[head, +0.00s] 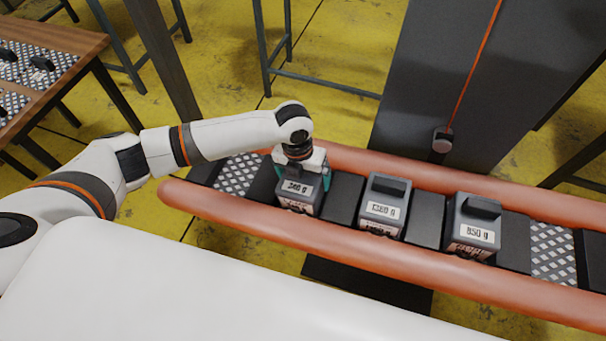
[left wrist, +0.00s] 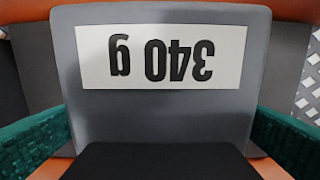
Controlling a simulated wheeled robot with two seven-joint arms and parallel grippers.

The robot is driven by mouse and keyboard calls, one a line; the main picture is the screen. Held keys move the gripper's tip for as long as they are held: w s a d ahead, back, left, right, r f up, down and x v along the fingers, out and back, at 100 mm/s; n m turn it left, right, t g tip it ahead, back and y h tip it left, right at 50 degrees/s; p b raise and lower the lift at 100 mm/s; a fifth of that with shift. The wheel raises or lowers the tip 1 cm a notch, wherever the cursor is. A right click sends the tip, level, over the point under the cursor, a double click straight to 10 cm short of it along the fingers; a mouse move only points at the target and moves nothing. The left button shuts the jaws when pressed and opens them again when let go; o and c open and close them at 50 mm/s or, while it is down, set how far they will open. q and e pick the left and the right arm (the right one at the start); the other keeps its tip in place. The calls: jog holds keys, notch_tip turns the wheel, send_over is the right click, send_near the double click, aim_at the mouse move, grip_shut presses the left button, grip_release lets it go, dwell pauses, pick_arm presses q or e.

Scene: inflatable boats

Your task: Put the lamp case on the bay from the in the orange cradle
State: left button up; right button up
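Three grey cases with black top handles and weight labels stand in a row in the long orange cradle (head: 400,270). The left one (head: 298,194) reads 340 g, the middle one (head: 383,208) seems to read 1360 g, and the right one (head: 473,230) reads 850 g. No label says which is the lamp case. My left gripper (head: 302,176) is over the 340 g case, with teal fingers spread wide at its two sides. The left wrist view shows this case (left wrist: 160,115) upside down between the fingers; firm contact does not show. My right gripper is out of view.
Bare checkered bays show at the cradle's left end (head: 238,175) and right end (head: 552,252). A dark panel (head: 440,60) with an orange cord stands behind. A wooden table (head: 50,35) with checkered pads is at upper left.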

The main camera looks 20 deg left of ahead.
pick_arm(q)
notch_tip(320, 180, up, 12)
jog(key=a, duration=0.1)
jog(key=shift+a+p, duration=0.15)
jog(key=shift+p, duration=0.2)
